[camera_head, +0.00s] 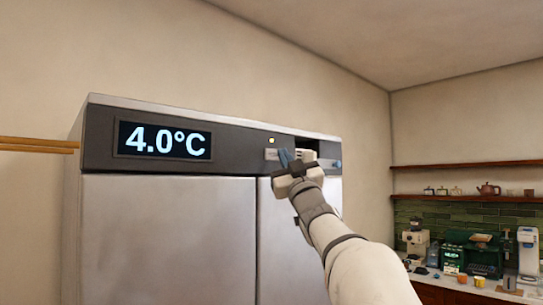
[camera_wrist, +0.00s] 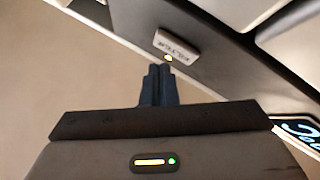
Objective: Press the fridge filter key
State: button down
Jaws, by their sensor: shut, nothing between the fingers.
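The fridge filter key (camera_wrist: 177,46) is a small pale block with lettering, reading upside down in the wrist view. In the head view the key (camera_head: 271,154) sits on the fridge's dark top panel below the lamp (camera_head: 271,140), partly beside my gripper (camera_head: 286,157). My gripper's blue fingers are shut and empty. In the wrist view the fingertips (camera_wrist: 160,67) point toward the lamp and key, just short of them in the picture. I cannot tell the gap in depth; no contact is visible.
The steel fridge (camera_head: 165,240) has a display (camera_head: 165,140) reading 4.0°C. A dark recess (camera_head: 307,143) and a blue knob (camera_head: 336,164) lie to the key's right. Wooden rods (camera_head: 38,145) stick out at left. A counter (camera_head: 470,287) with coffee machines stands far right.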

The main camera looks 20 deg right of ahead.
jog(key=shift+w, duration=0.2)
jog(key=shift+w+a, duration=0.15)
jog(key=shift+w, duration=0.15)
jog(key=shift+w+a, duration=0.1)
jog(key=shift+w, duration=0.25)
dwell(0.5)
dwell(0.3)
jog(key=shift+s+d+b, duration=0.25)
jog(key=shift+s+b, duration=0.4)
jog(key=shift+s, duration=0.05)
jog(key=s, duration=0.1)
jog(key=s+d+b, duration=0.1)
jog(key=s, duration=0.2)
jog(key=shift+s+d+b, duration=0.3)
jog(key=shift+s+d, duration=0.05)
jog(key=shift+s, duration=0.05)
dwell(0.6)
